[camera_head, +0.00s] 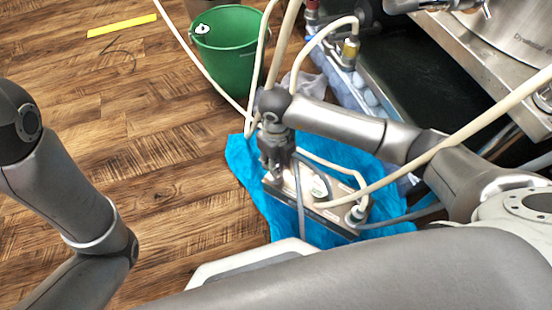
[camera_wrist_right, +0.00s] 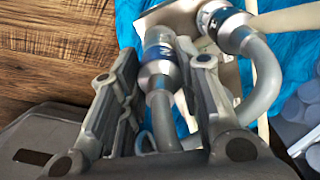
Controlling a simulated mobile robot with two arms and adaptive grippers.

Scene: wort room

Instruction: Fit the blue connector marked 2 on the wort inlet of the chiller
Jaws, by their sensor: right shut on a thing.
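The chiller (camera_head: 292,190) is a flat metal unit with labels on top, lying on a blue cloth. My right gripper (camera_head: 274,160) is over its left end and points down. In the right wrist view, my right gripper (camera_wrist_right: 162,88) is shut on a connector with a blue band and a 2-like mark, the blue connector (camera_wrist_right: 160,52). A grey hose runs from it between the fingers. The connector's far end meets or overlaps the chiller's metal plate (camera_wrist_right: 178,18); I cannot tell whether it is seated. The wort inlet is hidden. My left gripper is out of view.
A second hose connector (camera_wrist_right: 222,26) sits beside the held one. Pale hoses cross above the chiller, one ending at a fitting (camera_head: 355,214) at its right end. A green bucket (camera_head: 228,55) stands behind. Wooden floor to the left is mostly clear, with a yellow strip (camera_head: 122,26).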

